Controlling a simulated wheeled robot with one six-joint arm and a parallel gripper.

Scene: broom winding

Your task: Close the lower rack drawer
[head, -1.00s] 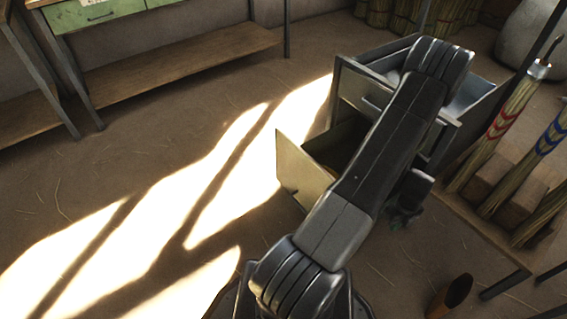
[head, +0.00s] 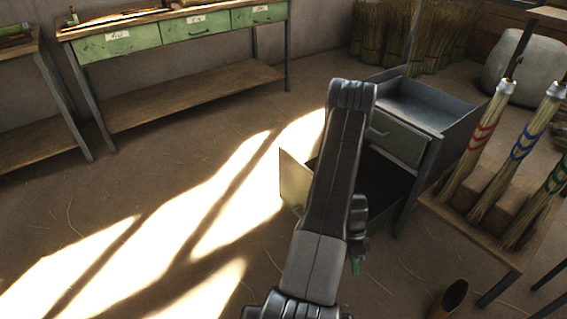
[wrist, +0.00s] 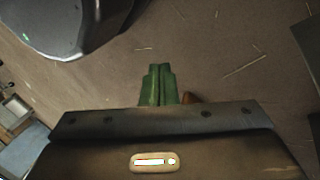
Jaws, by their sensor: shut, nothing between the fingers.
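The grey metal rack (head: 436,155) stands right of centre in the head view. Its upper drawer (head: 400,140) is shut. The lower drawer (head: 293,182) is pulled out towards the left, its pale front panel catching the light; my arm hides part of its dark inside. My gripper (head: 355,267) points down, on the near side of the open drawer and to the right of its front panel. In the wrist view its green fingers (wrist: 158,85) are together and empty over bare floor. Whether it touches the drawer cannot be told.
A bench with green drawers (head: 190,32) stands along the back wall. A low wooden stand with several brooms (head: 483,140) is close on the right. A brown cup-like thing (head: 453,296) lies at the lower right. The sunlit floor (head: 150,215) on the left is clear.

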